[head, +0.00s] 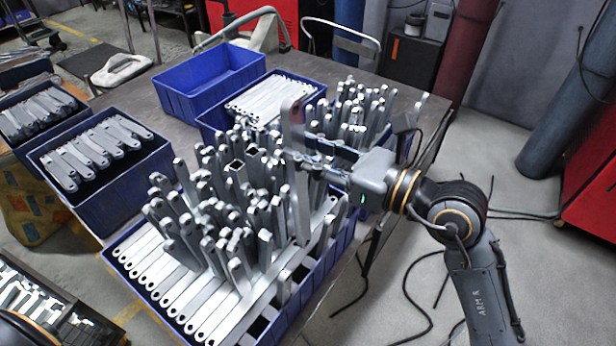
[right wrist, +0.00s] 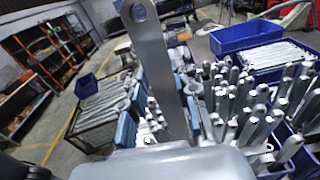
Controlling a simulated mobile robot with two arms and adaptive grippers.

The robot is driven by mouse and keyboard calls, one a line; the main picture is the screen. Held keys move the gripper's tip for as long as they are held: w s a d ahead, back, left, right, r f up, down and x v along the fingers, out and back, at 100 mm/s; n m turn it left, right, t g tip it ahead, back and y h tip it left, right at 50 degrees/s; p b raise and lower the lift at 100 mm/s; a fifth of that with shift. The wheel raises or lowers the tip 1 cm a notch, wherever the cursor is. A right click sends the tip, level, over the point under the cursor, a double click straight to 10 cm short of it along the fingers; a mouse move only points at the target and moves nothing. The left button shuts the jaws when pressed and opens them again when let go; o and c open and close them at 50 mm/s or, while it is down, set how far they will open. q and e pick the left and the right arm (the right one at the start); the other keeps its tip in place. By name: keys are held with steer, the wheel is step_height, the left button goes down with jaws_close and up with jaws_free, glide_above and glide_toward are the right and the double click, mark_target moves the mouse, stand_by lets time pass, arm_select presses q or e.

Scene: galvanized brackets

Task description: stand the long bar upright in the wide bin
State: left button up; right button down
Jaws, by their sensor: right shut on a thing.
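The long bar (head: 299,200) is a grey flat metal bar with a hole near its top end. My right gripper (head: 305,162) is shut on its upper part and holds it upright. The bar also shows in the right wrist view (right wrist: 160,75), rising from between the fingers. The wide bin (head: 318,276) is the large blue bin at the front of the table, full of brackets, many standing and others lying flat in rows. The bar is over the bin's right part; its lower end is among the brackets, and I cannot tell whether it touches the bottom. My left gripper is not in view.
An empty blue bin (head: 163,95) stands at the back left. A blue bin (head: 208,128) behind the wide one holds flat bars, with standing brackets at its right. Another blue bin (head: 95,219) at left holds brackets. Standing brackets crowd the bar's left side.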

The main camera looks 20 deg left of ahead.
step_height(320, 180, up, 4)
steer(key=p, duration=0.1)
glide_above(307, 232)
steer(key=shift+d+r+t+y, duration=0.15)
steer(key=shift+t+y, duration=0.15)
step_height(307, 232, down, 11)
steer(key=shift+r, duration=0.1)
step_height(307, 232, down, 4)
steer(key=shift+b, duration=1.15)
step_height(307, 232, down, 12)
steer(key=b, duration=1.1)
steer(key=shift+r, duration=0.1)
arm_select(q)
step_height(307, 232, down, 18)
steer(key=b, duration=0.6)
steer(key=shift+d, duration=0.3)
arm_select(e)
step_height(307, 232, down, 7)
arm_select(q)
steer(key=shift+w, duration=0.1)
arm_select(e)
steer(key=c, duration=1)
jaws_free()
steer(key=shift+o, duration=0.3)
